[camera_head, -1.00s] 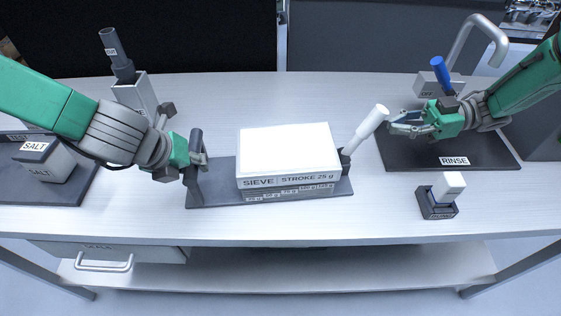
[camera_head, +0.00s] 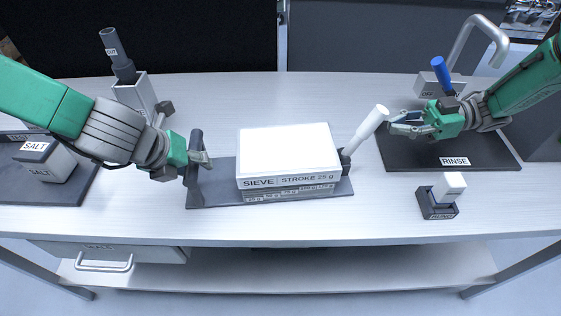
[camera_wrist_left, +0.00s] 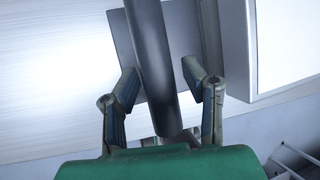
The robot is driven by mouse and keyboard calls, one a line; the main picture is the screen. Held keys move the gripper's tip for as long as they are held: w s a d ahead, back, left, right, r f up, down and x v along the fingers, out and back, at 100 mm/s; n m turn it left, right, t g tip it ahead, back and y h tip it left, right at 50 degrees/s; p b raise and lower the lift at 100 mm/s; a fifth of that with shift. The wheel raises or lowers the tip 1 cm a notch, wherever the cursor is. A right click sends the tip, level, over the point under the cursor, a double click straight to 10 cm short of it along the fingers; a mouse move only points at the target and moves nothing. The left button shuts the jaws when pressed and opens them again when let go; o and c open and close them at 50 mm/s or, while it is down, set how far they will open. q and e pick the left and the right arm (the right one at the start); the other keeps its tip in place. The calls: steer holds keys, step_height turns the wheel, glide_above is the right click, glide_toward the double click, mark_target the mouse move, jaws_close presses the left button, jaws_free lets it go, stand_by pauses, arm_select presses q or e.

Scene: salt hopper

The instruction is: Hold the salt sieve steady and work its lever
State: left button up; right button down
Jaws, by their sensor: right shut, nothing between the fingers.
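The salt sieve (camera_head: 288,150) is a white box labelled SIEVE, STROKE 25 g, on a dark base (camera_head: 215,183) mid-table. Its white lever (camera_head: 370,125) leans up and right from the box's right side. A dark upright post (camera_head: 196,143) stands at the base's left end. My left gripper (camera_head: 198,163) is at this post. In the left wrist view the post (camera_wrist_left: 152,55) passes between the fingers of my left gripper (camera_wrist_left: 162,72), close to both; contact is unclear. My right gripper (camera_head: 400,123) is shut and empty, just right of the lever and apart from it.
A SALT box (camera_head: 45,160) sits on a dark tray at left. A dark RINSE tray (camera_head: 480,150) with a tap (camera_head: 480,30) is at right. A small white block in a dark holder (camera_head: 438,203) stands front right. The front strip of table is mostly clear.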

arm_select(q)
steer(key=v, duration=1.1)
steer(key=shift+a, duration=0.15)
